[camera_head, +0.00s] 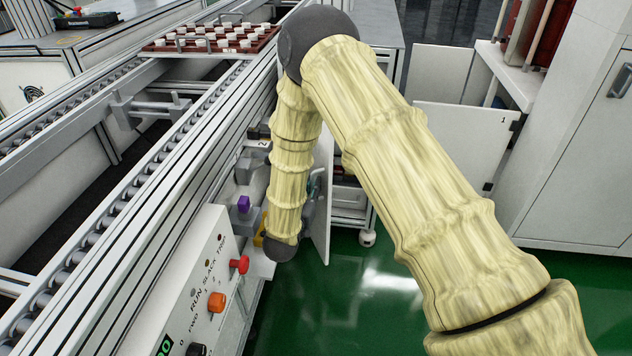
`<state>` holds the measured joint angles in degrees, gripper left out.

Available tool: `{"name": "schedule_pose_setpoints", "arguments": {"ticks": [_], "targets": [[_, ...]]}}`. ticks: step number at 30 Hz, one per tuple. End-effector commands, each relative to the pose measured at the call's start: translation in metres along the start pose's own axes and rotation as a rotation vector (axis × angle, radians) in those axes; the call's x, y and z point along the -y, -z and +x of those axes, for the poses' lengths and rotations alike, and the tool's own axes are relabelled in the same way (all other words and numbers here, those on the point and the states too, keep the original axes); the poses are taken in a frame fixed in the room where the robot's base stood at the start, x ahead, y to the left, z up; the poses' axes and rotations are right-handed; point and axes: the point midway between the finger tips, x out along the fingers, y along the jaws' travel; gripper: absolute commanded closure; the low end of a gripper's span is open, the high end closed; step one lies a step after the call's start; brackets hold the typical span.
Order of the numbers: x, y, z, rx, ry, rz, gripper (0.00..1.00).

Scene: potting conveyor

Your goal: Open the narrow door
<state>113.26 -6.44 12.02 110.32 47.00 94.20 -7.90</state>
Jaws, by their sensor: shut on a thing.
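The narrow door (323,225) is a thin light-grey panel, seen nearly edge-on right of my forearm. It stands out from the cabinet front, at least partly open. My gripper (311,194) is a dark shape at that handle, largely hidden behind the yellow-sleeved forearm and wrist. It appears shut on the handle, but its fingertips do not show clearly.
A roller conveyor (190,118) runs along the left, with a control panel (205,290) of coloured knobs close by my wrist. White doors (460,145) and a cabinet (585,150) stand at right. Green floor (340,310) is clear below the narrow door.

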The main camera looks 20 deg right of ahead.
Motion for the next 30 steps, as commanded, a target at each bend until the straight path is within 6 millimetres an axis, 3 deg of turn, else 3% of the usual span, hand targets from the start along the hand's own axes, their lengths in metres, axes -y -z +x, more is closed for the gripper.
{"name": "schedule_pose_setpoints", "arguments": {"ticks": [16,17,20,30], "targets": [[0.0017,-0.0004,-0.002,0.001,-0.004,-0.001,1.0],[0.0017,-0.0004,-0.002,0.001,-0.004,-0.001,0.85],[0.0016,-0.0003,-0.0019,0.001,-0.004,-0.001,0.68],[0.0016,-0.0001,-0.0017,0.0,-0.005,0.0,0.68]]}}
